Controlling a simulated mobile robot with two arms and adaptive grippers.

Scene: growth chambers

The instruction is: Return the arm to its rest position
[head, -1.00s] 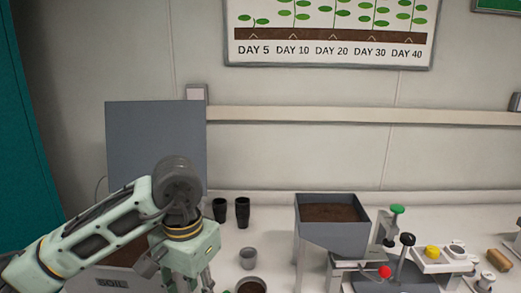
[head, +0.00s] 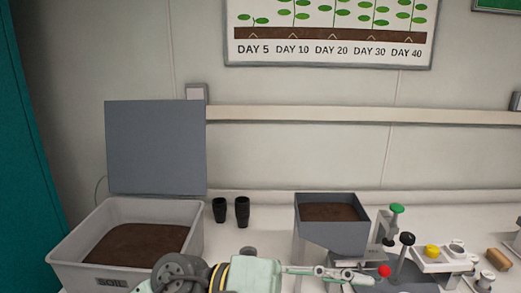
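My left arm is low at the bottom edge of the head view. Its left gripper (head: 350,275) points to the right, in front of the grey hopper stand. Its fingers are seen from the side and partly cut by the frame edge, so I cannot tell whether they are open or shut. No held object shows. My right arm and gripper are not in view.
A soil bin (head: 190,237) stands at the left with its grey lid (head: 156,147) raised. Two black cups (head: 241,212) stand behind. A soil-filled hopper (head: 331,238) and a red-knobbed device (head: 384,271) are near the gripper.

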